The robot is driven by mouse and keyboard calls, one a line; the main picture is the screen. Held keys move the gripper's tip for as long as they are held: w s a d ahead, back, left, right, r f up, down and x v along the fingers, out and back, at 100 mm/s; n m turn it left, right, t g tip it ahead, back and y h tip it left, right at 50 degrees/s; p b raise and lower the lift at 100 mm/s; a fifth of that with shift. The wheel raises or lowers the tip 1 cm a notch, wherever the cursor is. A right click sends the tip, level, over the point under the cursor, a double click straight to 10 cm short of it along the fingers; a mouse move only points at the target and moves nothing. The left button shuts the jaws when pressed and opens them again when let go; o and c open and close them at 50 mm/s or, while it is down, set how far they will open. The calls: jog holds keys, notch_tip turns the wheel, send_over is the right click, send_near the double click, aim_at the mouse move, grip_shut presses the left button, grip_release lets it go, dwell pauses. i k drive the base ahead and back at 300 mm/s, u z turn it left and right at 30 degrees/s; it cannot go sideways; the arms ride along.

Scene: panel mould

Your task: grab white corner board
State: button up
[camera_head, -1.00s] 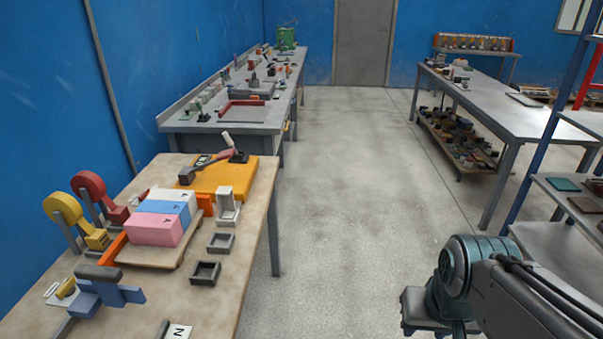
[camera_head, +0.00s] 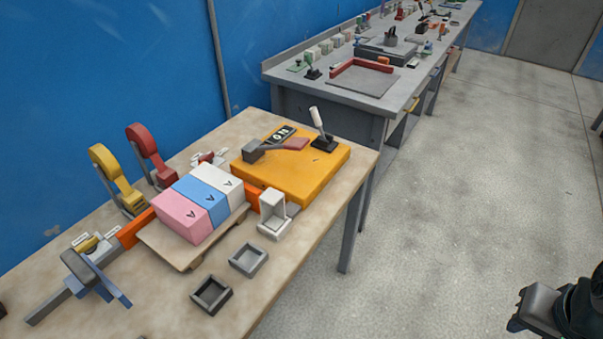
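A white corner-shaped piece (camera_head: 275,215) with an upright back and a low base stands on the near wooden table, right of a row of coloured blocks. It looks like the white corner board, though I cannot be sure. Only a dark part of my arm (camera_head: 548,308) shows, at the bottom right over the floor, well apart from the table. I cannot make out the fingertips or anything held.
Pink (camera_head: 183,216), blue (camera_head: 201,196) and white (camera_head: 222,182) blocks sit on a wooden board. An orange plate (camera_head: 318,172) with a lever lies behind. Two small grey trays (camera_head: 248,258) are in front. A grey workbench (camera_head: 310,88) stands beyond; the floor at right is clear.

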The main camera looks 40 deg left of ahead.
aim_at(273, 204)
jog(key=u, duration=0.95)
jog(key=i, duration=0.95)
jog(key=u, duration=1)
